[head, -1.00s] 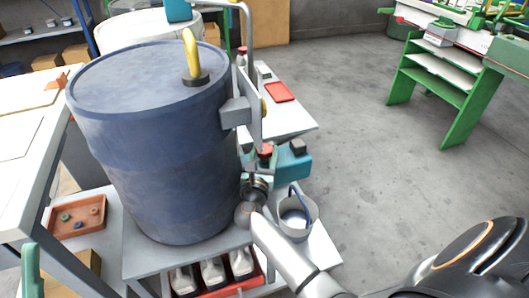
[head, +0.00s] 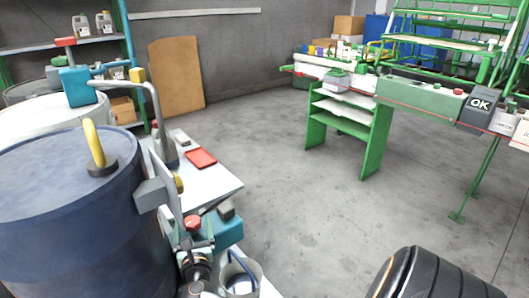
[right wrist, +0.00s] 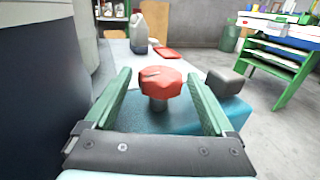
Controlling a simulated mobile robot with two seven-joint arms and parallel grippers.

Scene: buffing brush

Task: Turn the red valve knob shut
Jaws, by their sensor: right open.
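The red valve knob (head: 193,222) sits beside the blue drum, at the lower left of the head view. In the right wrist view the knob (right wrist: 156,82) is a round, lobed red cap on a short stem, in the middle of the picture. My right gripper (right wrist: 158,90) is open, with one green finger on each side of the knob and a visible gap to both. In the head view my right gripper (head: 194,235) is small and partly hidden around the knob. My left gripper is out of view.
The blue drum (head: 70,215) stands close left of the knob. A teal block (head: 229,230) with a dark grey top is just right of it. A red tray (head: 201,158) lies on a white shelf behind. Open floor lies to the right.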

